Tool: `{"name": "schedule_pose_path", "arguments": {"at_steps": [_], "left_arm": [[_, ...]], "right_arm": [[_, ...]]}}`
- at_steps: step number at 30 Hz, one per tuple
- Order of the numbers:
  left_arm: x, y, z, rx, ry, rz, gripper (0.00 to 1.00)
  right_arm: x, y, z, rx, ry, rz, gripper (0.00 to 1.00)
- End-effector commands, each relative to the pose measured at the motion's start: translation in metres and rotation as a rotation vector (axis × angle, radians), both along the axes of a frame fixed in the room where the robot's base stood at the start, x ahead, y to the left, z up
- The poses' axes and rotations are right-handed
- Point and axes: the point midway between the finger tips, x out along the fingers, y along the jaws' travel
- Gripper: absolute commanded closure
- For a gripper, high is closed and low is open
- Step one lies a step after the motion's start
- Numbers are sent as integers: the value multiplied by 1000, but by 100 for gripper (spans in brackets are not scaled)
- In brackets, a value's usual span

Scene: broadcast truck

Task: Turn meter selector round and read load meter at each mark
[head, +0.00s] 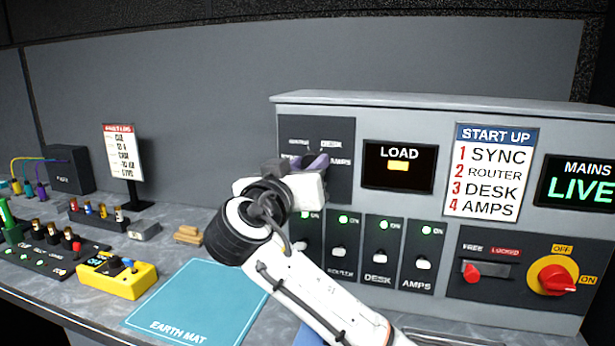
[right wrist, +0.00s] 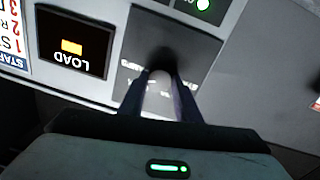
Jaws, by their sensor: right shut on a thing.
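The meter selector panel (head: 342,137) is a dark plate with small white labels on the cabinet front; AMPS is legible at its right. My right gripper (head: 318,163) is at this panel, its purple fingers against it and covering the selector knob in the head view. In the right wrist view the fingers (right wrist: 160,88) are shut on the pale rounded selector knob (right wrist: 161,77). Which mark the knob points to is hidden. The load meter (head: 399,180), a black display right of the selector, shows LOAD and a short amber block. My left gripper is not in view.
Below are several switches with lit green lamps, including DESK (head: 381,257) and AMPS (head: 421,262). Right are a START UP sign (head: 490,172), a MAINS LIVE display (head: 580,184) and a red rotary switch (head: 556,276). A blue earth mat (head: 195,300) and yellow box (head: 117,278) lie left.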

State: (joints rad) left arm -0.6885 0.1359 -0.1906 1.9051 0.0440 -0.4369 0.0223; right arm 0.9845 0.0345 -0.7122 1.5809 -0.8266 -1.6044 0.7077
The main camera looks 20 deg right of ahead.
Motion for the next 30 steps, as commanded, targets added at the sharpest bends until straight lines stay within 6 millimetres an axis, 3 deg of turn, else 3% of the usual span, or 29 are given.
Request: {"name": "schedule_pose_path", "arguments": {"at_steps": [30], "left_arm": [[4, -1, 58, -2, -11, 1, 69]], "right_arm": [[0, 0, -2, -800, 547, 0, 92]]}}
